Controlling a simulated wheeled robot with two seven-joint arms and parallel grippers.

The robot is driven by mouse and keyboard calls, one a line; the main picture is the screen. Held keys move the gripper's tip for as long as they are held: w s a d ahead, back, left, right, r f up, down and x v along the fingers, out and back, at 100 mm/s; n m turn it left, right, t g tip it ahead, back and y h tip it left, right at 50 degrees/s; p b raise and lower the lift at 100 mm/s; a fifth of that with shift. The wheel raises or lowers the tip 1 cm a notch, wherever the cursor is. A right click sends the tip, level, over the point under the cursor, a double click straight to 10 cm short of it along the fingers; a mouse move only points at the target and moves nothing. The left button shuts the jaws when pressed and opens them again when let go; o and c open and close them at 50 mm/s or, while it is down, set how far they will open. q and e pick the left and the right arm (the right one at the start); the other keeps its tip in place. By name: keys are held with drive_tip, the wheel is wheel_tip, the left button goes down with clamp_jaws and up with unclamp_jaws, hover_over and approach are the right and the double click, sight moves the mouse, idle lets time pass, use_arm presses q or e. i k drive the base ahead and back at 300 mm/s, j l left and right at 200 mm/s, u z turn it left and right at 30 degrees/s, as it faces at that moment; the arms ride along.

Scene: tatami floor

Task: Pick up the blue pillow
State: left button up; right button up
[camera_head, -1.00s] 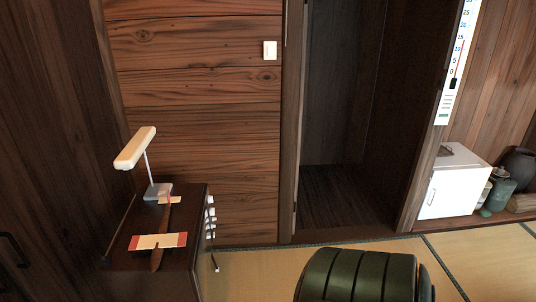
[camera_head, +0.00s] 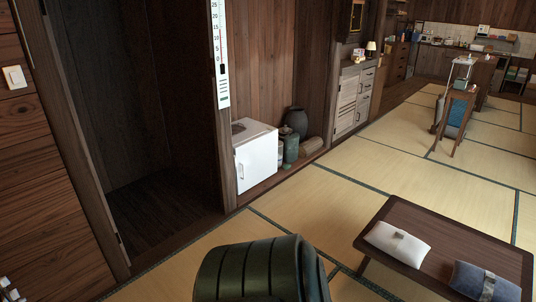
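A dark blue pillow (camera_head: 472,281) with a light band around its middle lies on a low brown wooden table (camera_head: 450,245) at the lower right. It is near the table's front right part, and its lower edge is close to the picture's bottom. A white pillow (camera_head: 391,243) with a grey band lies on the same table, to the left of the blue one.
A dark green ribbed rounded object (camera_head: 250,272) fills the bottom middle. A small white fridge (camera_head: 254,160) stands by the wall. A tall narrow table (camera_head: 455,122) stands farther back. Tatami floor (camera_head: 345,200) between them is clear, and a dark doorway (camera_head: 130,120) opens at left.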

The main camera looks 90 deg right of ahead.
sight(480, 284)
drive_tip(key=z, duration=4.55)
drive_tip(key=i+z, duration=0.15)
drive_tip(key=i, duration=1.2)
drive_tip(key=i+z, duration=0.15)
drive_tip(key=i, duration=1.25)
